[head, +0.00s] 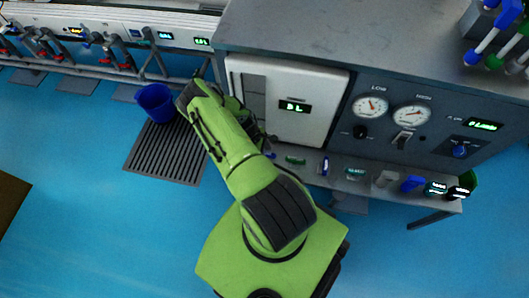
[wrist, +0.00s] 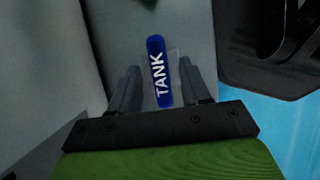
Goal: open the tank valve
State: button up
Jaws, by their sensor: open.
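The tank valve handle (wrist: 159,72) is a blue, rounded bar with "TANK" in white letters. In the wrist view it stands nearly upright in the picture, in front of a grey surface. My gripper (wrist: 157,66) is open, with one dark finger on each side of the handle. I cannot tell how deep the handle sits between the fingers. In the head view my green arm reaches toward the bench, and the gripper is hidden behind it.
The test bench (head: 300,35) carries a white panel (head: 305,118), gauges and switches. Its lower ledge (head: 390,197) holds several small labelled valves right of my arm. A blue bucket (head: 156,102) stands by a floor grate (head: 160,152) at the left. Blue floor (head: 90,220) is clear.

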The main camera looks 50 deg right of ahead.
grip_shut()
jog(key=shift+r+n+p, duration=0.1)
jog(key=shift+n+p, duration=0.3)
jog(key=n+p, duration=0.1)
jog(key=n+h+p, duration=0.1)
jog(key=n, duration=0.1)
jog(key=shift+s+a+r+n+t+p, duration=0.1)
jog(key=shift+a+n+t+p, duration=0.05)
jog(key=shift+n+t+p, duration=0.2)
jog(key=shift+n+t+h+p, duration=0.65)
jog(key=shift+n+p, duration=0.55)
jog(key=shift+n, duration=0.55)
grip_release()
